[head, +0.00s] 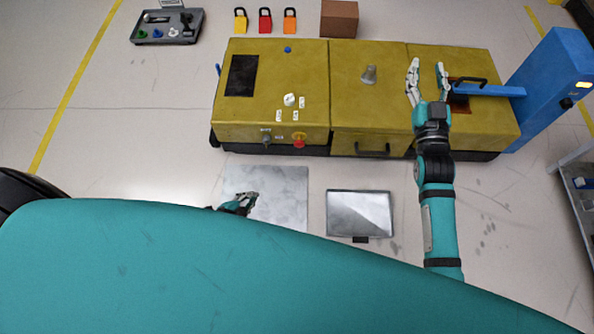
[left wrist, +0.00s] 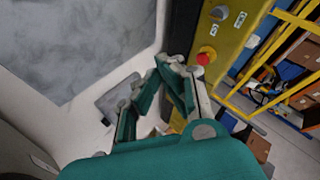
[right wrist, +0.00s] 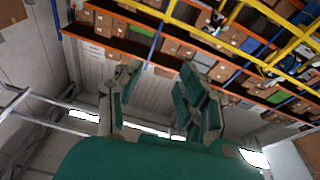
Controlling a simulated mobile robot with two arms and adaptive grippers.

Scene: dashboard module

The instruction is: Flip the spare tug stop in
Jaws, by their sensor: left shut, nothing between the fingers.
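A red stop knob on a yellow ring (head: 299,140) sits on the front face of the yellow console (head: 312,82). It also shows in the left wrist view (left wrist: 204,58), beyond the fingertips and apart from them. I cannot tell whether this is the spare tug stop. A small grey switch (head: 266,139) sits to its left. My left gripper (head: 252,198) is shut and empty, low in front of the console, partly hidden by my teal body. My right gripper (head: 428,67) is open and empty, above the console's right section; its fingers are apart in the right wrist view (right wrist: 158,90).
A blue post with an arm (head: 553,85) stands at the right. A grey panel (head: 360,213) lies in front. Padlocks and a brown box (head: 339,18) are behind.

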